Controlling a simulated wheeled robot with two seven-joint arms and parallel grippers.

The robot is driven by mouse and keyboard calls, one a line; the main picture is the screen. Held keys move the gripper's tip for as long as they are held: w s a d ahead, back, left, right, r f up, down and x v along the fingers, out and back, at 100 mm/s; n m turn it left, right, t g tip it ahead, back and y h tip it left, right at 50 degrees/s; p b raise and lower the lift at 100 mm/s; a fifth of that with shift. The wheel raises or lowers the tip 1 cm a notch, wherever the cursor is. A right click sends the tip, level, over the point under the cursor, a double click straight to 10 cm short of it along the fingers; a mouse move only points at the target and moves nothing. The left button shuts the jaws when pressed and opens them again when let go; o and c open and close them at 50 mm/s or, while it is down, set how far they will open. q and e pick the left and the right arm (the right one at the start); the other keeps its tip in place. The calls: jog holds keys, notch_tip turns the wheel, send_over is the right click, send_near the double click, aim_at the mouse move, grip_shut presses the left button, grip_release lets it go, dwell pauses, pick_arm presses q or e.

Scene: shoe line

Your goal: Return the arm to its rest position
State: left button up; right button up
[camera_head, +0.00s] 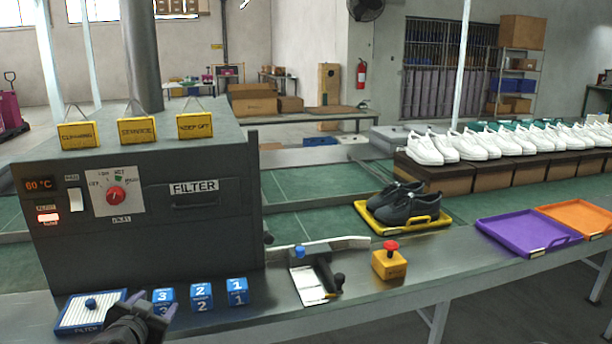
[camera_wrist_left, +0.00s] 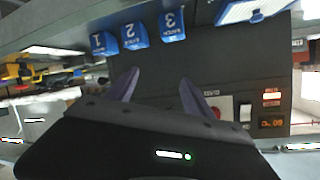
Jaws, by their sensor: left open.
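My left gripper (camera_head: 146,304) comes in from the bottom left in the head view. It is dark with purple-grey fingers, and it is open and empty. It is in front of the blue block marked 3 (camera_head: 164,295) and partly covers it. In the left wrist view, which is upside down, the two fingers (camera_wrist_left: 158,82) stand apart with nothing between them. The block marked 3 (camera_wrist_left: 172,25) shows beyond them. I cannot tell whether the gripper touches the block. My right gripper is in neither view.
The grey filter machine (camera_head: 219,222) stands behind the gripper. The filter tray (camera_head: 75,326), block 2 (camera_head: 202,297) and block 1 (camera_head: 237,291) are close by. A clamp-like fixture (camera_head: 316,277) and an orange red-button box (camera_head: 389,264) stand to the right. Dark shoes (camera_head: 406,205) sit on a yellow tray (camera_head: 383,226).

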pick_arm(q)
jog(key=s+d+f+n+g+h+p, duration=0.1)
jog(key=s+d+f+n+g+h, duration=0.15)
jog(key=s+d+f, duration=0.5)
jog(key=s+d+f+n+g+h+p, duration=0.2)
jog(key=d+f+g, duration=0.2)
jog(key=d+f, duration=0.8)
jog(key=s+d+f+g+p, duration=0.1)
jog(key=s+d+f+g, duration=0.1)
jog(key=s, duration=0.5)
jog(key=s+d+f+g+h+p, duration=0.1)
jog(key=s+d+f+g, duration=0.1)
jog(key=s+d+f, duration=0.2)
jog(key=s+d+f+g+h+p, duration=0.1)
jog(key=s+d+f+g, duration=0.1)
jog(key=s+f, duration=0.5)
jog(key=s+d, duration=0.1)
jog(key=s, duration=0.3)
jog(key=shift+f+g+p, duration=0.15)
jog(key=shift+g+p, duration=0.15)
jog(key=shift+g, duration=0.05)
jog(key=shift+d, duration=0.1)
jog(key=shift+c, duration=0.4)
